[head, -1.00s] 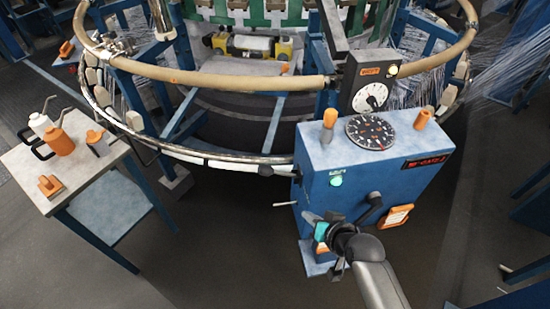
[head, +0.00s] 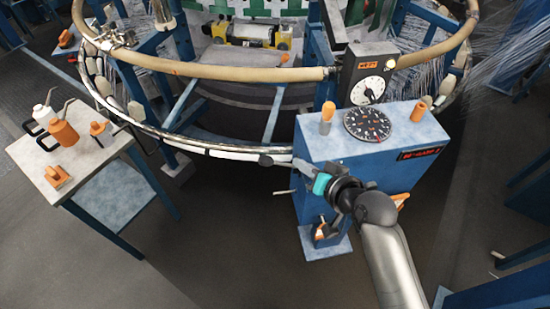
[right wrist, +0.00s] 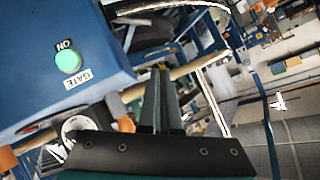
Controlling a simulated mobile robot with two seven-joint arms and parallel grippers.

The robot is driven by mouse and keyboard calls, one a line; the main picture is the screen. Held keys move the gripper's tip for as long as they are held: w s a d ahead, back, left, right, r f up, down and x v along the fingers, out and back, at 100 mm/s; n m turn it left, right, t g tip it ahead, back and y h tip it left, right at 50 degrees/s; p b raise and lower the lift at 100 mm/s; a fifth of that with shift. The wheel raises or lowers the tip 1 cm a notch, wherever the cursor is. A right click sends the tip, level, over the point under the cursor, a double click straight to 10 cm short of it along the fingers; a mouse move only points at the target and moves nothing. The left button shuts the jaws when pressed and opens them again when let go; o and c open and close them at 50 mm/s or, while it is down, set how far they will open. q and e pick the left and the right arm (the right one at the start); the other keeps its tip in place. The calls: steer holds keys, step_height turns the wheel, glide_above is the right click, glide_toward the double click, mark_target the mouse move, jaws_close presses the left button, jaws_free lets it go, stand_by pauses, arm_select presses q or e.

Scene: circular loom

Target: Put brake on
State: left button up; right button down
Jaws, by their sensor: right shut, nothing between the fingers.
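The blue control box (head: 320,150) stands at the rim of the loom. A lever with a black knob (head: 265,160) sticks out to the left of the box, by the lower ring. My right gripper (head: 297,168) reaches across the box's upper left front, pointing left toward that knob. Its fingers are shut and empty; they also show in the right wrist view (right wrist: 160,75). I cannot tell whether they touch the lever. An orange-topped handle (head: 327,113) stands upright on the box. My right wrist covers much of the box's front. My left gripper is out of view.
A side table (head: 95,175) at left holds a white bottle, an orange bottle and orange tools. The metal ring (head: 180,146) of the loom runs just behind my gripper. A dial post (head: 366,75) rises behind the box. The floor left of the box is clear.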

steer(key=b, duration=0.3)
glide_above(276, 163)
steer(key=s+d, duration=0.2)
steer(key=s, duration=0.1)
step_height(276, 163, down, 5)
steer(key=shift+w+a+f+b, duration=0.2)
steer(key=shift+a+f, duration=0.45)
steer(key=shift+f, duration=0.1)
steer(key=shift+w+a+f+b, duration=0.15)
steer(key=shift+a+f, duration=0.45)
steer(key=shift+f, duration=0.15)
